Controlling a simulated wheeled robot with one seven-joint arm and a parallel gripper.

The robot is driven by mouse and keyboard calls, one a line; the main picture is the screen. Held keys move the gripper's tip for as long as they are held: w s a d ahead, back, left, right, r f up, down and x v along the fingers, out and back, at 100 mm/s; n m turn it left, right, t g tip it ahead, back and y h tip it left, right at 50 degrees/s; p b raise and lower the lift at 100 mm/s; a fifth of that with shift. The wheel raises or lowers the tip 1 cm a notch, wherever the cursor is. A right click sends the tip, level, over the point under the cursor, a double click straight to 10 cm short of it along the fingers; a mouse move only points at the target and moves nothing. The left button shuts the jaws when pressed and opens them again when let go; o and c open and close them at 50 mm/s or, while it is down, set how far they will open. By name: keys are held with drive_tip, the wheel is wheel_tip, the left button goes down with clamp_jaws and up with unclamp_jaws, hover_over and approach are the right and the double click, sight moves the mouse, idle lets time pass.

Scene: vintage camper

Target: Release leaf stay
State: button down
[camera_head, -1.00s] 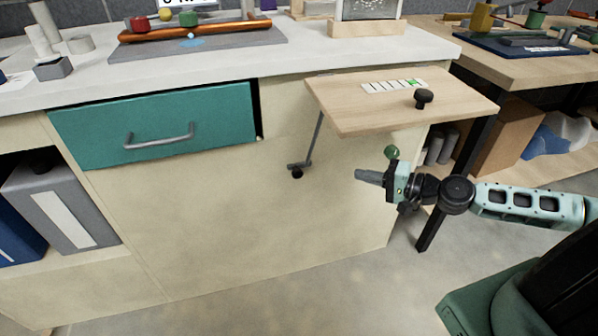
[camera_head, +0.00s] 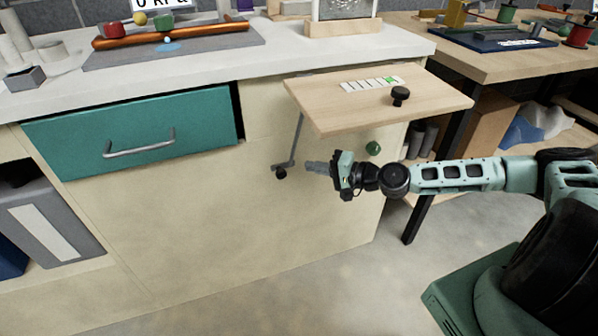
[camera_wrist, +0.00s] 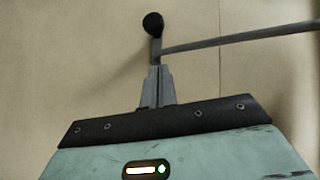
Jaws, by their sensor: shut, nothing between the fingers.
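The leaf (camera_head: 375,98) is a pale wooden flap that stands out level from the cabinet, with a black knob and a strip of light tiles on top. The leaf stay (camera_head: 298,137) is a thin grey rod from under the leaf down to a dark round knob (camera_head: 280,173) at the cabinet face. In the wrist view the stay (camera_wrist: 240,37) runs in from the right to the black knob (camera_wrist: 153,23). My gripper (camera_head: 308,166) is shut and empty, just right of the stay's lower end. In the wrist view my fingertips (camera_wrist: 157,72) point at that end; I cannot tell whether they touch it.
A teal drawer (camera_head: 135,132) with a grey handle is at the left, slightly open. A wooden workbench (camera_head: 500,50) stands at the right. The cabinet front below the stay is clear.

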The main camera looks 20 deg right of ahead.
sight(280, 175)
drive_tip(key=shift+w+a+f, duration=0.1)
drive_tip(key=shift+a+f, duration=0.1)
drive_tip(key=shift+a, duration=0.55)
drive_tip(key=shift+w+a+f, duration=0.1)
drive_tip(key=shift+a+f, duration=0.05)
drive_tip(key=shift+a, duration=0.65)
drive_tip(key=shift+w+a+f, duration=0.1)
drive_tip(key=shift+a+f, duration=0.1)
drive_tip(key=shift+a, duration=0.55)
drive_tip(key=a+p, duration=0.1)
drive_tip(key=a, duration=0.2)
drive_tip(key=shift+r, duration=0.1)
drive_tip(key=shift+a, duration=0.3)
drive_tip(key=shift+s, duration=0.1)
